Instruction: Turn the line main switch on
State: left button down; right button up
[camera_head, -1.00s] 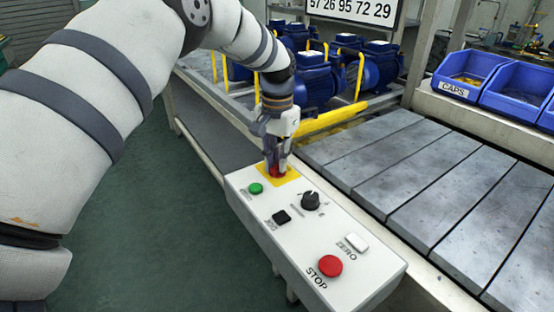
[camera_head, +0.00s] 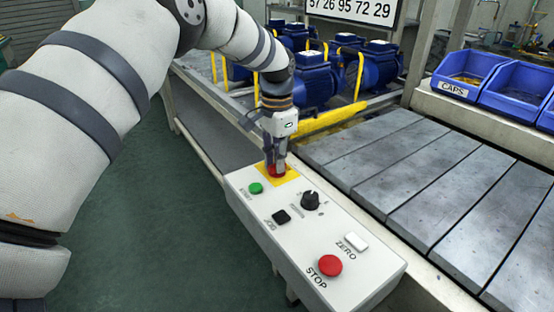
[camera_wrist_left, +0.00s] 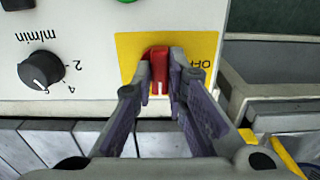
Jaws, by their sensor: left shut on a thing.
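The line main switch is a red handle (camera_wrist_left: 159,66) on a yellow plate (camera_wrist_left: 127,52) at the far end of the control box. An OFF label shows on the plate beside the handle in the wrist view. In that view the handle stands upright in the picture, with a white mark at its near end. My left gripper (camera_head: 276,170) points down at the switch. In the wrist view its fingertips (camera_wrist_left: 161,78) are closed on both sides of the handle. In the head view the fingers partly hide the handle. My right gripper is not in view.
The control box (camera_head: 335,246) also carries a green button (camera_head: 256,188), a black knob (camera_head: 310,200), a black button (camera_head: 281,217), a white ZERO button (camera_head: 357,242) and a red STOP button (camera_head: 330,265). A grey slatted conveyor (camera_head: 400,165) runs alongside. Blue pumps (camera_head: 316,84) stand behind.

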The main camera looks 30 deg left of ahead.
pick_arm(q)
jog(key=c, duration=1.6)
grip_release()
notch_tip(320, 180, up, 12)
